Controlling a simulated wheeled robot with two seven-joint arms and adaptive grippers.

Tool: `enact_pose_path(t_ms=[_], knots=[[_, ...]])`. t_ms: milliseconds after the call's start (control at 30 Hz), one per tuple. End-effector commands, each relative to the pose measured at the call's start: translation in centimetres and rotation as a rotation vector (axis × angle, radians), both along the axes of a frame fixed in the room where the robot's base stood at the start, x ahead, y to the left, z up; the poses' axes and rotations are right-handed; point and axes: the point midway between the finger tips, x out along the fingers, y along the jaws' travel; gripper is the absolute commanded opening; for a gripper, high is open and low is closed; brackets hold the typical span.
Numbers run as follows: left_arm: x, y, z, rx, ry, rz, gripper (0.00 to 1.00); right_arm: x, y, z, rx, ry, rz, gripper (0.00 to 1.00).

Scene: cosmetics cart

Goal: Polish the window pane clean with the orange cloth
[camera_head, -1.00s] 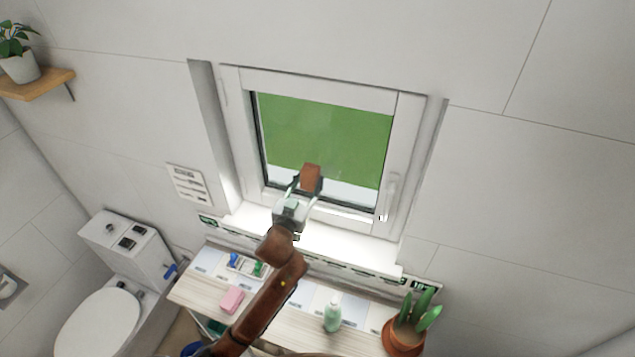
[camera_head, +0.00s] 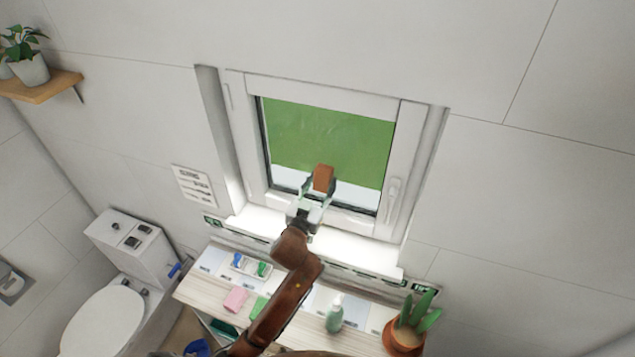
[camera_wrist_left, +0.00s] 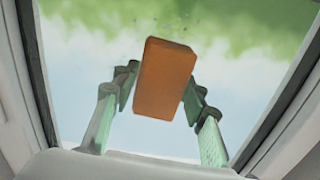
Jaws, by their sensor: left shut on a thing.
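The window pane (camera_head: 330,135) sits in a white frame, green above and pale along the bottom. Faint streaks and a few small dark specks show on it in the left wrist view (camera_wrist_left: 225,75). My left gripper (camera_head: 318,190) is shut on the orange cloth (camera_head: 323,177), a block-like pad in front of the lower middle of the pane. In the left wrist view the cloth (camera_wrist_left: 165,80) sits between the two fingers, just below the specks. Whether it touches the glass I cannot tell. My right gripper is not in view.
The window handle (camera_head: 391,195) is on the right of the frame. Below the white sill (camera_head: 345,248), a shelf holds a pink sponge (camera_head: 235,299), a green sponge (camera_head: 258,307), a green bottle (camera_head: 334,314) and a potted plant (camera_head: 405,335). A toilet (camera_head: 105,325) stands left.

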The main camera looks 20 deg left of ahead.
Motion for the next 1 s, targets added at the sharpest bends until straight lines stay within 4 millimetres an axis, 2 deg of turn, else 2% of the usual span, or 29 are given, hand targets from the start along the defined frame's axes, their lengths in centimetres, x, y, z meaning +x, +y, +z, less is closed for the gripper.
enact_pose_path(t_ms=[167, 500, 767, 1000], knots=[[0.1, -0.7, 0.0, -0.002, -0.001, -0.004, 0.2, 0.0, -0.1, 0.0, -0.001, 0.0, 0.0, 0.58], [0.1, -3.4, 0.0, -0.002, 0.0, -0.004, 0.2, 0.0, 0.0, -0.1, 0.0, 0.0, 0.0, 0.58], [0.1, -4.2, 0.0, -0.001, 0.0, -0.002, 0.2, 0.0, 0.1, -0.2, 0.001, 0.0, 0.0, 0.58], [0.3, -6.1, 0.0, -0.002, 0.0, -0.002, 0.2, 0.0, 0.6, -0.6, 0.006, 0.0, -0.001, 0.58]])
